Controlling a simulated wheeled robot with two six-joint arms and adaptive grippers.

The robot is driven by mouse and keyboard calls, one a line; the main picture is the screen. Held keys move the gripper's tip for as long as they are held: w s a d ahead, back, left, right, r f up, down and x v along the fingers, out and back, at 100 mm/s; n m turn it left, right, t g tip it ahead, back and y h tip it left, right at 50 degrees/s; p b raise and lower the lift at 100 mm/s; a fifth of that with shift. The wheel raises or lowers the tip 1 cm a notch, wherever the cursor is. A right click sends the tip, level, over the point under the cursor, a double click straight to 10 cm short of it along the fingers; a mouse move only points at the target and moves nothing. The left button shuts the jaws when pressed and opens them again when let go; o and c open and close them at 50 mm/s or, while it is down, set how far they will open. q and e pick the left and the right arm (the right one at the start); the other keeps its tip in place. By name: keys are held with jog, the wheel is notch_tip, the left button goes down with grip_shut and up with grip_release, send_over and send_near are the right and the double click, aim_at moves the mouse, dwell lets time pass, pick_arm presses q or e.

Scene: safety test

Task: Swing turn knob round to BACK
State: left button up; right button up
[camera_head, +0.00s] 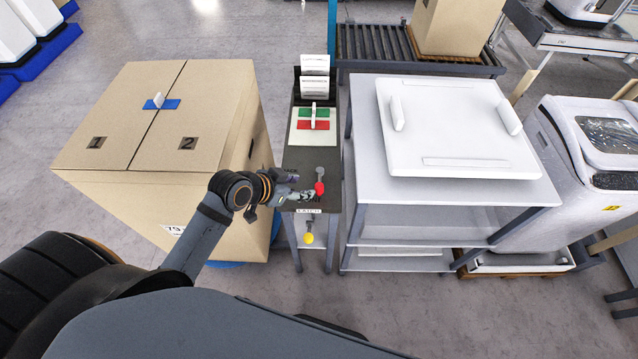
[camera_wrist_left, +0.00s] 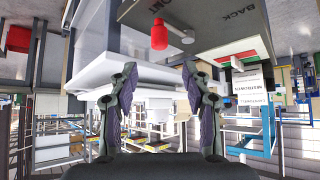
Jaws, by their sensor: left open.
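The turn knob, a grey lever with a red ball end (camera_head: 319,188), sits on a narrow dark stand (camera_head: 327,158). In the head view the red end points toward me. In the left wrist view the red end (camera_wrist_left: 158,37) shows on the dark panel with its grey arm (camera_wrist_left: 181,32). That panel carries the word BACK and a partly visible word ending in ONT. My left gripper (camera_head: 298,184) is open just left of the red end, and no contact shows. Its spread fingers (camera_wrist_left: 159,72) have nothing between them. My right gripper is not in view.
A large cardboard box (camera_head: 136,122) stands left of the stand. A white table with a white panel (camera_head: 455,125) stands close on the right. A green and red plate with a white handle (camera_head: 313,113) lies behind the knob. A yellow knob (camera_head: 308,238) hangs at the stand's front.

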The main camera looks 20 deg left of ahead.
aim_at(318, 186)
pick_arm(q)
jog(key=p+x, duration=0.1)
jog(key=x, duration=0.9)
jog(key=shift+f, duration=0.2)
grip_shut()
